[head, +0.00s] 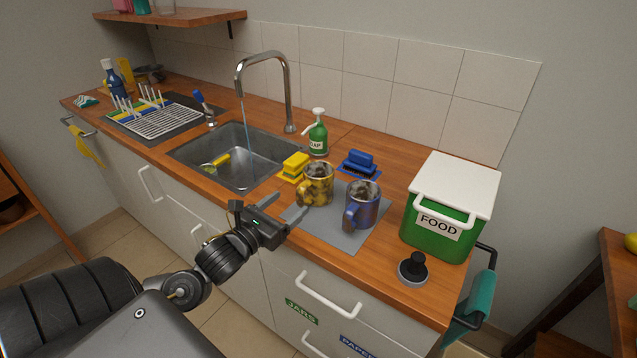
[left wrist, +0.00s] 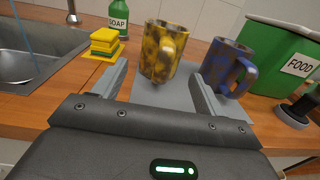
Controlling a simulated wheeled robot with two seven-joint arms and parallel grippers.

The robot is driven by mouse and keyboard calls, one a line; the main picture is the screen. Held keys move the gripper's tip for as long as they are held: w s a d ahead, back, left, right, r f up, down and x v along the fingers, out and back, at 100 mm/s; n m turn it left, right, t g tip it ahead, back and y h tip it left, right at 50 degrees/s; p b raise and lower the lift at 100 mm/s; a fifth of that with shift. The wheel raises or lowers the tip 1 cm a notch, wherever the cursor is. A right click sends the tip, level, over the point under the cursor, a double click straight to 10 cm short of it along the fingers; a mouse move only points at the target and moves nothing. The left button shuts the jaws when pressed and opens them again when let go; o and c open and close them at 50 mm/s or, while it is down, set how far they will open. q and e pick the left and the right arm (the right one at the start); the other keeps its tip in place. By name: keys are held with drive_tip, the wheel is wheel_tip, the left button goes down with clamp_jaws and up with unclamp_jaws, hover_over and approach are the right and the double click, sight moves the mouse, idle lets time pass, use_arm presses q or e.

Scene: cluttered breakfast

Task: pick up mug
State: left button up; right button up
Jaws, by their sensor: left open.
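A yellow mug with dark stains (head: 316,184) stands upright on a grey mat (head: 344,238) right of the sink. A blue mug with dark stains (head: 361,205) stands beside it on the right. My left gripper (head: 285,213) is open and empty, in front of the mat's left edge. Neither finger visibly holds a mug. My right gripper is not in view.
Yellow sponges (head: 294,167), a green soap bottle (head: 317,134) and a blue brush (head: 359,163) stand behind the mugs. A green food bin (head: 437,235) and a black knob-topped object (head: 412,267) are to the right. Water runs into the sink (head: 228,158).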

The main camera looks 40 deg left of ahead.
sight(298, 199)
use_arm(q)
drive_tip(key=shift+w, duration=1.1)
drive_tip(key=w, duration=0.1)
drive_tip(key=w+p, duration=0.1)
drive_tip(key=w, duration=0.2)
drive_tip(key=shift+w+d+f, duration=0.15)
drive_tip(key=shift+w+d, duration=0.05)
drive_tip(key=shift+d, duration=0.1)
drive_tip(key=shift+w, duration=0.2)
drive_tip(key=c, duration=0.3)
clamp_jaws()
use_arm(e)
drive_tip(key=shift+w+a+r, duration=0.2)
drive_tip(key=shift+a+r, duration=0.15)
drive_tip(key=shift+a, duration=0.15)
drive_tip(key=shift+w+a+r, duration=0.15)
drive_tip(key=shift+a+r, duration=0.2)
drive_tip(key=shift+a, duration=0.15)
